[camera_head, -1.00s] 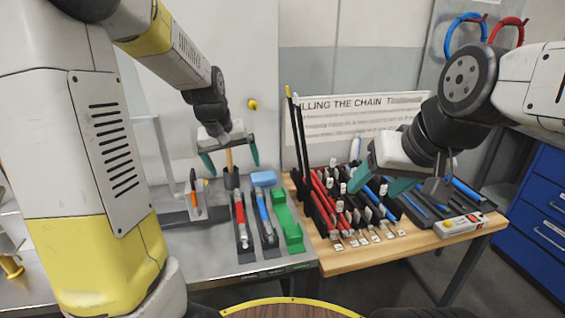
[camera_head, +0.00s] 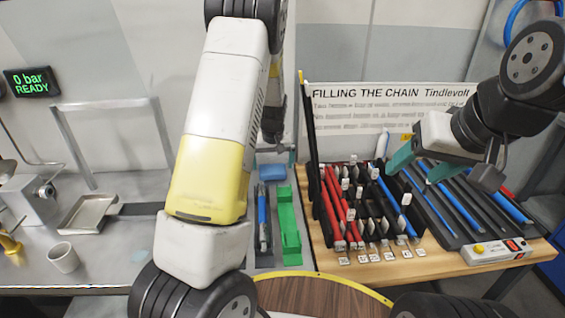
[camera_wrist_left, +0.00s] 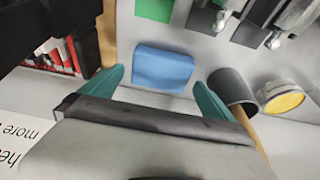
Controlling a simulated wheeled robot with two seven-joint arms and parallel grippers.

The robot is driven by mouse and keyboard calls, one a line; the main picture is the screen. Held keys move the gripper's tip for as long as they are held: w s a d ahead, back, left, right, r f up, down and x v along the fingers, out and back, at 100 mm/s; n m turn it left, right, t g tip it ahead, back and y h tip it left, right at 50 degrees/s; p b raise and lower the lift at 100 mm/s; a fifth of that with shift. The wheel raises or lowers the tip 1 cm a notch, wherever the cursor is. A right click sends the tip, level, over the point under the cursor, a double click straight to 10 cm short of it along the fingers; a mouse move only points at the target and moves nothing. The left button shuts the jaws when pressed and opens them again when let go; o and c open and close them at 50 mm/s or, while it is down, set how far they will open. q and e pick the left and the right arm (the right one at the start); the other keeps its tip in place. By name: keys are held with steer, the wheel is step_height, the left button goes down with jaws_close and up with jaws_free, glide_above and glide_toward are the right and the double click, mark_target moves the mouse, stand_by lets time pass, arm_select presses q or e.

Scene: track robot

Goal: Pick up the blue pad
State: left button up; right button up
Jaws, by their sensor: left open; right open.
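The blue pad (camera_head: 272,172) lies on the grey metal table behind the green holder, and it also shows in the left wrist view (camera_wrist_left: 163,68). My left gripper (camera_wrist_left: 160,88) is open in the left wrist view, with its teal fingers on either side of the near part of the pad. I cannot tell how far it is above the pad. My right gripper (camera_head: 420,168) is open and empty over the wooden table's rack.
The green holder (camera_head: 288,225) and a blue-handled tool (camera_head: 262,220) are in front of the pad. A dark cup (camera_wrist_left: 230,88) with a wooden handle stands close to one left finger. A white cup (camera_head: 64,257) and metal tray (camera_head: 90,212) are at left.

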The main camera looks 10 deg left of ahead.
mark_target(273, 170)
arm_select(q)
steer(key=shift+x, duration=1)
steer(key=c, duration=1.2)
steer(key=shift+o, duration=0.2)
steer(key=shift+s+d+r, duration=0.1)
steer(key=shift+s+r, duration=0.15)
steer(key=shift+r, duration=0.1)
step_height(273, 170, up, 11)
steer(key=s+d, duration=0.2)
steer(key=s, duration=0.7)
steer(key=s+d, duration=0.3)
steer(key=s, duration=0.7)
steer(key=shift+d, duration=0.2)
steer(key=shift+f, duration=0.1)
